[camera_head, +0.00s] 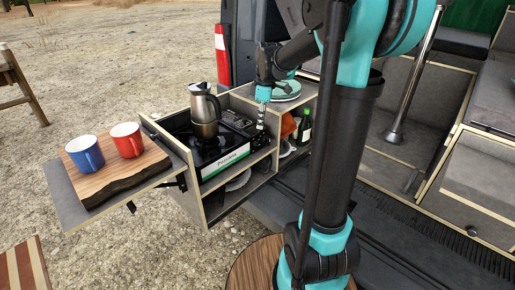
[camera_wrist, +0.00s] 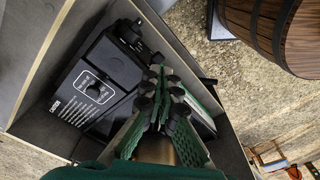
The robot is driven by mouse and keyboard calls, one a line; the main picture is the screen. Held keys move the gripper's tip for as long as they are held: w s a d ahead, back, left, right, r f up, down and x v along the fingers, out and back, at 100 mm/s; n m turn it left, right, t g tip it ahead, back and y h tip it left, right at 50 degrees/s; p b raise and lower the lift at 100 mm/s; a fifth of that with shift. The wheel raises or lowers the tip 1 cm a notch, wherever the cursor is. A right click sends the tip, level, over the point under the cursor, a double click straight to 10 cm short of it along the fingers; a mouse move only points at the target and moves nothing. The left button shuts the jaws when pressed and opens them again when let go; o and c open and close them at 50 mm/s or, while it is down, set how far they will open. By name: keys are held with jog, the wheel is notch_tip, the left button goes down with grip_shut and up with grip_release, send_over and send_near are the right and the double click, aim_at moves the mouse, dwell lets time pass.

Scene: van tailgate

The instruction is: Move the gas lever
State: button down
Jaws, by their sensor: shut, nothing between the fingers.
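A black camping gas stove (camera_head: 212,152) sits in the pull-out kitchen box at the van's rear. A small black part at the panel's upper edge (camera_wrist: 132,34) may be the gas lever; I cannot tell for sure. My gripper (camera_head: 261,124) points down at the stove's right end. In the wrist view its green-backed, dark-padded fingers (camera_wrist: 160,88) are together and empty, beside the panel. They hide part of the stove; contact cannot be told.
A steel coffee pot (camera_head: 205,106) stands on the stove. A side shelf holds a wooden board (camera_head: 120,175) with a blue mug (camera_head: 85,153) and a red mug (camera_head: 127,139). A green bottle (camera_head: 304,127) stands in the right compartment. A wooden barrel (camera_wrist: 275,30) is outside the box.

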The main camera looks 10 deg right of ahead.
aim_at(257, 142)
jog(key=shift+w+a+r+n, duration=0.1)
jog(key=shift+r+n, duration=0.1)
jog(key=shift+n, duration=0.1)
jog(key=shift+f, duration=0.15)
jog(key=shift+w+a+f, duration=0.1)
jog(key=shift+a+f, duration=0.1)
jog(key=shift+f, duration=1.5)
jog(key=shift+a+f, duration=0.15)
jog(key=shift+f, duration=1.55)
notch_tip(257, 142, down, 2)
jog(key=shift+f, duration=0.15)
jog(key=d, duration=0.2)
jog(key=d+r, duration=0.1)
jog(key=shift+s+r, duration=0.1)
jog(key=shift+s, duration=0.3)
